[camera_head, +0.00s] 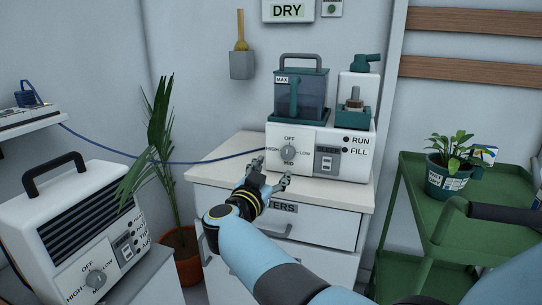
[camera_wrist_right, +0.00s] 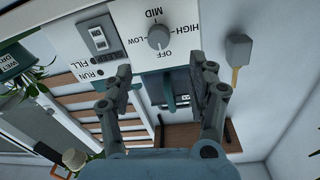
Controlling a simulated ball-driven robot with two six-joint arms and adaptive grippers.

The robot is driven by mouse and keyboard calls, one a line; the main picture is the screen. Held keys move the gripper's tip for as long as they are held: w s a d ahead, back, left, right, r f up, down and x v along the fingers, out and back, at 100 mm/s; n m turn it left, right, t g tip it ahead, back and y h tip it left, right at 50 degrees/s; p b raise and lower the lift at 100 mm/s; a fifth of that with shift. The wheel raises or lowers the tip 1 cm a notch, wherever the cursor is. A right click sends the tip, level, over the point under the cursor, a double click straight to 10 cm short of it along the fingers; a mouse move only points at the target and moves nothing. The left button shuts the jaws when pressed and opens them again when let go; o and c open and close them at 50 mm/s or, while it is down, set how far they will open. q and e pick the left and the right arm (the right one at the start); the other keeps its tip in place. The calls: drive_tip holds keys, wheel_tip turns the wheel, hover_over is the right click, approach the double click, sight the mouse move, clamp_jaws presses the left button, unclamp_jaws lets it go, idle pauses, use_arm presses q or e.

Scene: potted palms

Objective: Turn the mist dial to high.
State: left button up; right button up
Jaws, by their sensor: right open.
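The mist dial (camera_head: 289,152) is a grey round knob on the front of a white humidifier (camera_head: 345,160) with a dark water tank, on the cabinet top. OFF is above it, LOW right, MID below and HIGH left. The dial also shows in the right wrist view (camera_wrist_right: 158,37), upside down, beyond the fingertips. I cannot tell for sure which mark its pointer faces. My right gripper (camera_head: 271,176) is open and empty, just in front of and below the dial, apart from it. Its two fingers also show in the wrist view (camera_wrist_right: 167,76). My left gripper is not in view.
A rocker switch (camera_head: 327,161) and RUN and FILL lamps sit right of the dial. The white cabinet (camera_head: 225,157) has bare top at left. A second white machine (camera_head: 85,225) with its own dial stands at left. A palm (camera_head: 160,130) and green cart (camera_head: 420,195) flank the cabinet.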

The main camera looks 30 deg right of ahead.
sight(286, 155)
drive_tip(key=b+x, duration=0.1)
drive_tip(key=x, duration=0.2)
drive_tip(key=b+x, duration=0.2)
drive_tip(key=x, duration=0.1)
drive_tip(key=b+x, duration=0.2)
drive_tip(key=x, duration=0.1)
drive_tip(key=shift+s+f, duration=0.1)
drive_tip(key=shift+f, duration=0.2)
drive_tip(key=shift+w+d, duration=0.25)
drive_tip(key=shift+w+d+r, duration=0.1)
drive_tip(key=shift+d+r, duration=0.05)
drive_tip(key=shift+d, duration=0.05)
drive_tip(key=shift+r, duration=0.1)
drive_tip(key=c, duration=1.1)
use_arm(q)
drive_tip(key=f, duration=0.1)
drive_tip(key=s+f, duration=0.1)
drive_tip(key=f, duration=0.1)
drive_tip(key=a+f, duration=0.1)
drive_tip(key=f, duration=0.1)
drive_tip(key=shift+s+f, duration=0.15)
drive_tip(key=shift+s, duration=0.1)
use_arm(e)
drive_tip(key=shift+c, duration=0.2)
